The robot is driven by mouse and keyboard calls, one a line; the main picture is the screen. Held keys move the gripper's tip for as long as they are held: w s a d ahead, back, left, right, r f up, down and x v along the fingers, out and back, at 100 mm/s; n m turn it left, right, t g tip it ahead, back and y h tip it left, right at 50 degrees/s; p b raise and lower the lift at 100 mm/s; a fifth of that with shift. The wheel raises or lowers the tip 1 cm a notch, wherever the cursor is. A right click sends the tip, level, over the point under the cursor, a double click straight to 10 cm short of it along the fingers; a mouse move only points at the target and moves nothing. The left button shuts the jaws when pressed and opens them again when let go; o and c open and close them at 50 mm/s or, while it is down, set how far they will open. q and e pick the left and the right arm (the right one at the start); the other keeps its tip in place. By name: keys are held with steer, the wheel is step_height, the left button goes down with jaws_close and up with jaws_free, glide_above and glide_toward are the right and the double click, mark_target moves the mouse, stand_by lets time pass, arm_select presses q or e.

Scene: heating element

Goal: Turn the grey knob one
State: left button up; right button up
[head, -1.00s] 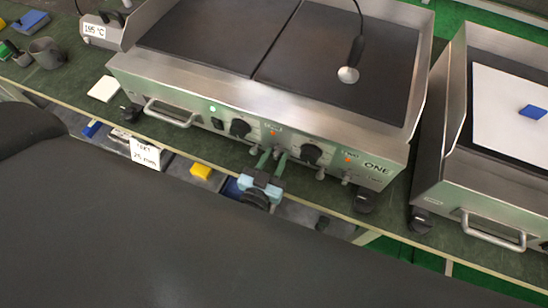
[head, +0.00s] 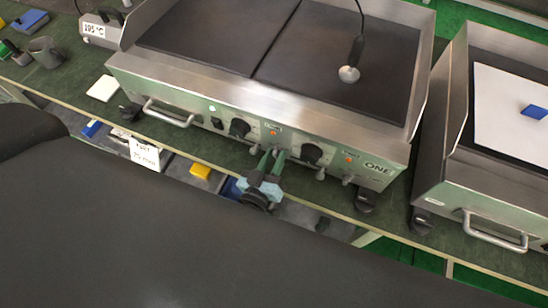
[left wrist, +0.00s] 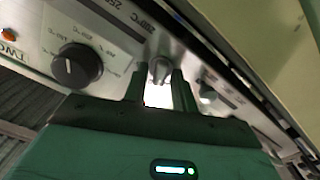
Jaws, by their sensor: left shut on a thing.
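The steel griddle (head: 180,85) has a front panel with black dials and small grey knobs. The black dial on the left (head: 240,127) and the one on the right (head: 311,154) stand to either side of my left gripper (head: 271,158). In the left wrist view, a small grey knob (left wrist: 160,70) sits between the two green fingertips of my left gripper (left wrist: 160,82), which is shut on it. The fingers hide this knob in the head view. A label reading ONE (head: 377,168) is at the panel's right end. My right gripper is not in view.
More small grey knobs, one of them here (head: 347,180), stick out along the panel. A handle (head: 168,115) juts out at the left. A second griddle (head: 500,190) stands at the right. A probe (head: 349,73) rests on the hotplate. A yellow block (head: 200,170) lies below.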

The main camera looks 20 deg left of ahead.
arm_select(q)
steer(key=n, duration=0.4)
steer(key=shift+f+n+b, duration=0.1)
steer(key=shift+n+b, duration=0.2)
steer(key=shift+b, duration=0.05)
steer(key=shift+n+b, duration=0.3)
steer(key=shift+n, duration=1.1)
steer(key=o, duration=0.7)
steer(key=shift+s, duration=0.1)
